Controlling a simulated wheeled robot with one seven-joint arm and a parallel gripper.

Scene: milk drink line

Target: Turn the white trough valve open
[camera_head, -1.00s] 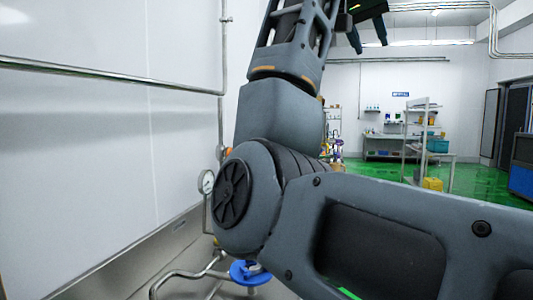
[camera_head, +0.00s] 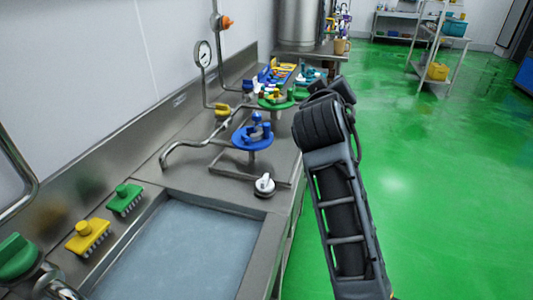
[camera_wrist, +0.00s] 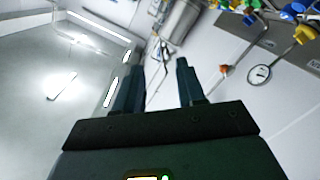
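The white trough valve (camera_head: 264,184) is a small white knob with a handle on a dark round base. It stands on the steel counter beside the right rear corner of the water-filled trough (camera_head: 215,203). My gripper (camera_wrist: 158,74) shows only in the wrist view, with its two dark fingers apart and nothing between them. It points toward the wall side, and the white valve is not visible there.
A blue round valve (camera_head: 253,135) stands behind the white one, with a bent steel pipe (camera_head: 190,146) to its left. A pressure gauge (camera_head: 203,54) is at the wall. The floor right is open.

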